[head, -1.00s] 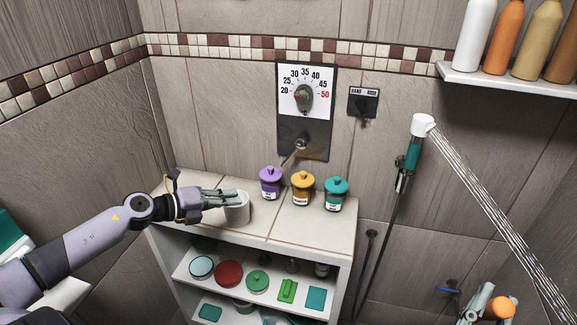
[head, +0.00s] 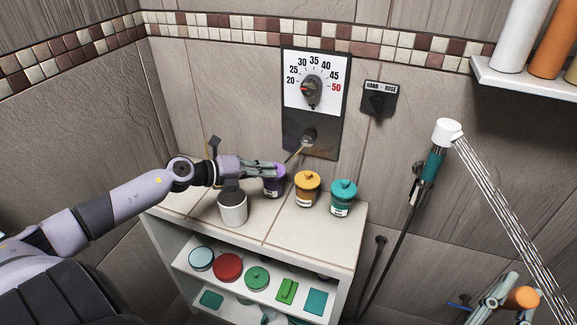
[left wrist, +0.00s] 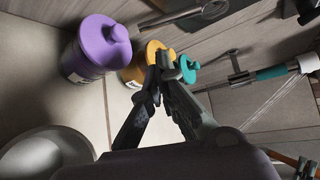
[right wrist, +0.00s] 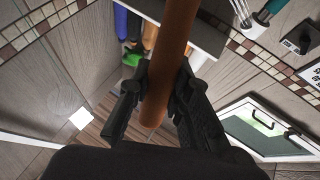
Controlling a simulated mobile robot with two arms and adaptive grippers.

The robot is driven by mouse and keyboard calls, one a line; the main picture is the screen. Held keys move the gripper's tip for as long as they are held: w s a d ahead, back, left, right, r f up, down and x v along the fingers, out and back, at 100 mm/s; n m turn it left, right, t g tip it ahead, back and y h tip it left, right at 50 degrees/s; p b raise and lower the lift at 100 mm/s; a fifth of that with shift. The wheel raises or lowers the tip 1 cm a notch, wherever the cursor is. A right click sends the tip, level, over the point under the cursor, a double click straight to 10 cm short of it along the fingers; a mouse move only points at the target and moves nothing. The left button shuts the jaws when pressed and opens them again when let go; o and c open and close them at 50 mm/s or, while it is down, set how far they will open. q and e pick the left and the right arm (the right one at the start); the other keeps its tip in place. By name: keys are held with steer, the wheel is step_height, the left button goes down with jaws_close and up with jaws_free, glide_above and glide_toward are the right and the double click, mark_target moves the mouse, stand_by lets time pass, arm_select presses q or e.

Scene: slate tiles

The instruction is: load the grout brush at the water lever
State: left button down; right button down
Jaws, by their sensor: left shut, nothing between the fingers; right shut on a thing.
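The water lever (head: 300,147), a thin metal handle, sticks out from the dark panel under the temperature dial and points down-left; the left wrist view shows a metal rod (left wrist: 178,15) near the top. My left gripper (head: 274,171) is shut and empty beside the purple jar (head: 276,184), below the lever and apart from it. Its closed fingertips (left wrist: 165,62) show in the left wrist view. My right gripper (head: 500,292) is shut on an orange-brown cylinder (right wrist: 172,50); its rounded orange end (head: 523,297) shows at lower right. I cannot tell whether this is the grout brush.
An amber jar (head: 307,189) and a teal jar (head: 343,198) stand right of the purple one. A grey cup (head: 233,210) stands at the counter's front left. Water sprays from the shower head (head: 447,131). A bottle shelf (head: 515,82) juts out at upper right.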

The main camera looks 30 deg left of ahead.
mark_target(298, 149)
steer(key=shift+w+r+p, duration=0.3)
steer(key=shift+r+p, duration=0.1)
steer(key=shift+p, duration=0.05)
steer(key=shift+s+r, duration=0.1)
steer(key=shift+r, duration=0.1)
arm_select(q)
steer(key=x, duration=0.7)
steer(key=shift+w+f, duration=0.2)
steer(key=shift+w, duration=0.15)
arm_select(e)
steer(key=shift+r, duration=0.1)
arm_select(q)
steer(key=shift+r+p, duration=0.1)
steer(key=shift+p, duration=0.25)
